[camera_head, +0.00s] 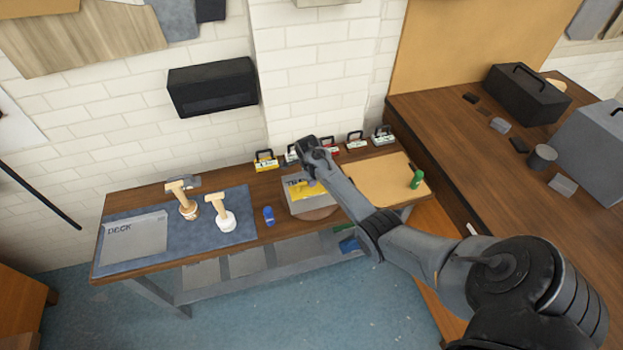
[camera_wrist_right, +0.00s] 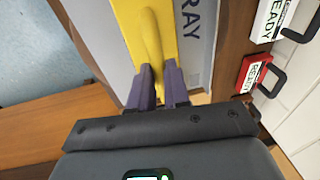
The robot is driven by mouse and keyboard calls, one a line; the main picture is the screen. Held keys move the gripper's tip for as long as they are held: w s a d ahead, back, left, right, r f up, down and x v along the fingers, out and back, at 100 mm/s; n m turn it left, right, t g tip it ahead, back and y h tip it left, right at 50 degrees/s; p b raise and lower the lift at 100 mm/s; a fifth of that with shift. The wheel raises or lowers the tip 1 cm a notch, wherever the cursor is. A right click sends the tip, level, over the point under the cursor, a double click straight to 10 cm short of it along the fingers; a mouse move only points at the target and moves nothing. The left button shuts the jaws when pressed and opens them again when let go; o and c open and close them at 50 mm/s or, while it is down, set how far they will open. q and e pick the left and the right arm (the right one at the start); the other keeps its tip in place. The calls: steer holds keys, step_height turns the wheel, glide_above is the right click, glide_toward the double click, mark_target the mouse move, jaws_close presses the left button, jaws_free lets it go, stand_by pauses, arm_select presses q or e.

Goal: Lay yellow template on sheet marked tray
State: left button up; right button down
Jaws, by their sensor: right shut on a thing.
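The yellow template (camera_wrist_right: 133,20) has a raised yellow handle, and my right gripper (camera_wrist_right: 158,88) is shut on that handle in the right wrist view. The grey sheet (camera_wrist_right: 197,45) shows the letters "RAY" beside the template. In the head view the template (camera_head: 315,188) overlaps the grey sheet (camera_head: 297,206) on the wooden bench, partly hidden by my right arm. I cannot tell whether the template touches the sheet or is just above it. My left gripper is not in view.
A blue mat with a sheet marked DECK (camera_head: 135,240) and two wooden-handled tools (camera_head: 224,216) lies at the left. A blue object (camera_head: 268,216) stands near the sheet. A tan board (camera_head: 378,183) with a green object (camera_head: 416,180) is at the right.

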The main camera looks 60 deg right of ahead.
stand_by(0.3)
steer(key=c, duration=1.4)
jaws_free()
steer(key=o, duration=0.9)
steer(key=shift+o, duration=0.2)
steer(key=shift+r, duration=0.15)
steer(key=shift+r+p, duration=1.3)
steer(key=shift+p, duration=0.25)
steer(key=shift+r+p, duration=2.1)
steer(key=shift+p, duration=0.2)
